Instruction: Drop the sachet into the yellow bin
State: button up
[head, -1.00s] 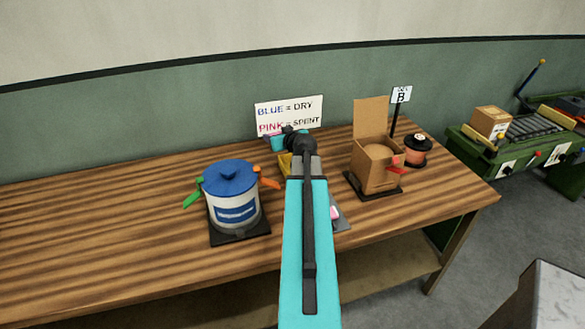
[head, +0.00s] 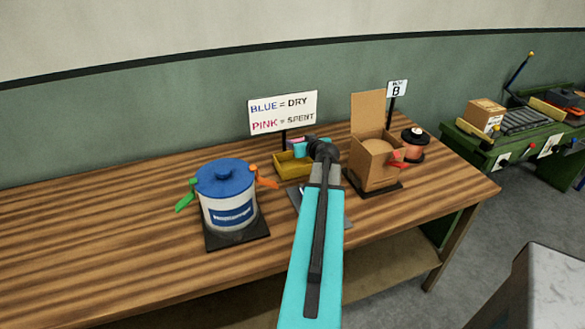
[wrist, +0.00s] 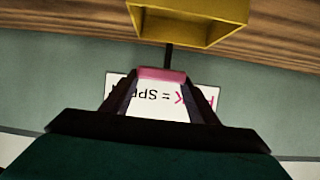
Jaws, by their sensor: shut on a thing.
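My gripper (wrist: 161,82) is shut on a pink sachet (wrist: 161,73), which shows edge-on between the fingertips in the wrist view. The yellow bin (wrist: 213,36) is at the top of that view, apart from the sachet; its open inside shows and looks empty. In the head view the yellow bin (head: 287,172) sits on the wooden table below the sign. The sachet (head: 294,141) shows as a small pinkish patch near the bin's far side, and my arm hides part of the bin's right side.
A white sign (head: 283,112) reading blue dry, pink spent stands behind the bin. A blue-lidded pot (head: 227,205) is left, an open cardboard box (head: 371,165) and a copper spool (head: 413,147) right. A grey pad (head: 307,205) lies partly under my arm. The table's left is clear.

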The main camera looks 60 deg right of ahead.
jog(key=shift+f+b, duration=0.45)
jog(key=shift+f, duration=2.5)
jog(key=o, duration=1.1)
jog(key=shift+s+a, duration=0.1)
jog(key=p+v, duration=0.2)
jog(key=v, duration=0.3)
jog(key=p+v, duration=0.2)
jog(key=v, duration=0.4)
jog(key=shift+r+p, duration=0.25)
jog(key=shift+p, duration=0.15)
jog(key=p+v, duration=0.2)
jog(key=p, duration=0.6)
jog(key=shift+p, duration=0.3)
